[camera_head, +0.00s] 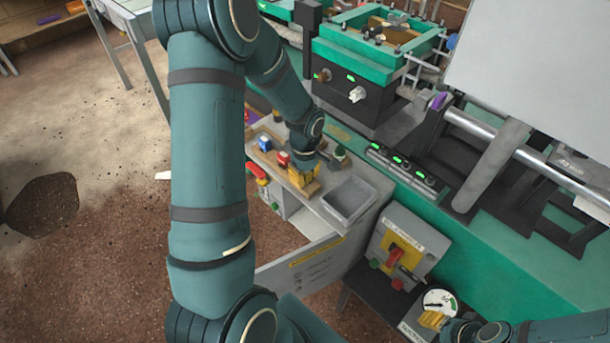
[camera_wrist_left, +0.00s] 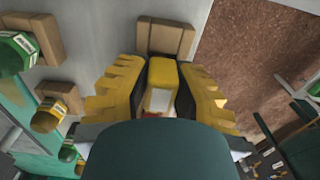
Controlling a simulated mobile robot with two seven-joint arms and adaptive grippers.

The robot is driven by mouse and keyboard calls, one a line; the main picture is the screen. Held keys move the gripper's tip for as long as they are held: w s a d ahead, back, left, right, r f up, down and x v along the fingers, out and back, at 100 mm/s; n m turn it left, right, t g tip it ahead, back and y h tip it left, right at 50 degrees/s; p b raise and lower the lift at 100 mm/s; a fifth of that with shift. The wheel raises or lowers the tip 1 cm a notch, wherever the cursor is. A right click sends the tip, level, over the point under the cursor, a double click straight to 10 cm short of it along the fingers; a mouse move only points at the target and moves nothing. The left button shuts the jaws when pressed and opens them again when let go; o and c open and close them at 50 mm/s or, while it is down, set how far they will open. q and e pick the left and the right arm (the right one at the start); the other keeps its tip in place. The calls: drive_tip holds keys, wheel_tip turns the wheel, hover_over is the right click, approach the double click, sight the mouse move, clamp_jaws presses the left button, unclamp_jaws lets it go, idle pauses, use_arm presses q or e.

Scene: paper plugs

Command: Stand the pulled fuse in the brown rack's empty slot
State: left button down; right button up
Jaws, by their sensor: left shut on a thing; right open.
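My left gripper (camera_head: 304,174) is over the near end of the brown rack (camera_head: 258,153) in the head view. In the left wrist view its ribbed yellow fingers (camera_wrist_left: 162,70) are shut on a yellow fuse (camera_wrist_left: 163,76) with a white face. A brown block (camera_wrist_left: 165,37) lies just beyond the fuse; whether they touch, I cannot tell. A blue fuse (camera_head: 265,143) and a red fuse (camera_head: 283,158) stand in the rack. The fuse's lower end and the slot are hidden. My right gripper (camera_head: 434,319) is open, low at the right, its fingers partly hidden.
A grey bin (camera_head: 349,200) stands right of the rack on the grey top. In the left wrist view, a green cylinder (camera_wrist_left: 14,52) and a yellow one (camera_wrist_left: 47,116) sit on brown blocks at left. A switch box (camera_head: 403,250) and a round gauge (camera_head: 440,302) lie right.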

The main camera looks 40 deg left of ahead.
use_arm(q)
drive_tip(key=shift+f, duration=0.15)
drive_tip(key=c, duration=0.9)
unclamp_jaws()
drive_tip(key=shift+r, duration=0.2)
wheel_tip(320, 180, up, 12)
drive_tip(key=p, duration=0.2)
drive_tip(key=shift+p, duration=0.35)
